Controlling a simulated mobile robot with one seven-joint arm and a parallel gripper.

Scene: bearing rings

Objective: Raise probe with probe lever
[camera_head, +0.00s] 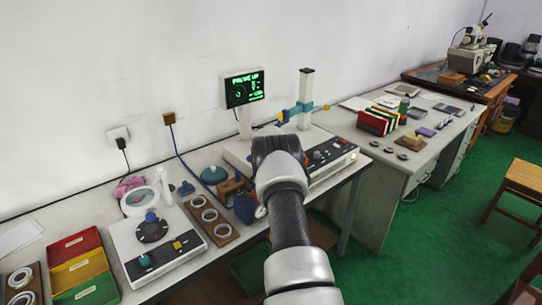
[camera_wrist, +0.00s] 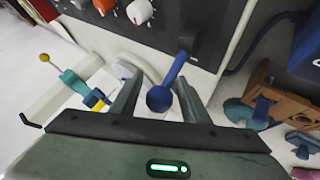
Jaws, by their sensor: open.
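The probe lever (camera_wrist: 172,72) is a blue rod with a round knob, standing out from a dark plate on the instrument's front panel in the wrist view. My gripper (camera_wrist: 159,82) is open, with one finger on each side of the lever. Whether either finger touches it I cannot tell. In the head view my arm hides the lever and the fingers. The probe (camera_head: 299,110) is a teal arm on a white column above the instrument (camera_head: 330,158). Its teal and yellow parts also show at the left in the wrist view (camera_wrist: 76,84).
A screen with green text (camera_head: 245,88) stands left of the column. A wooden ring tray (camera_head: 211,218) and a control box (camera_head: 155,248) lie left of my arm. Knobs (camera_wrist: 138,11) sit close beside the lever on the panel. A brown wooden block (camera_wrist: 258,101) is at right.

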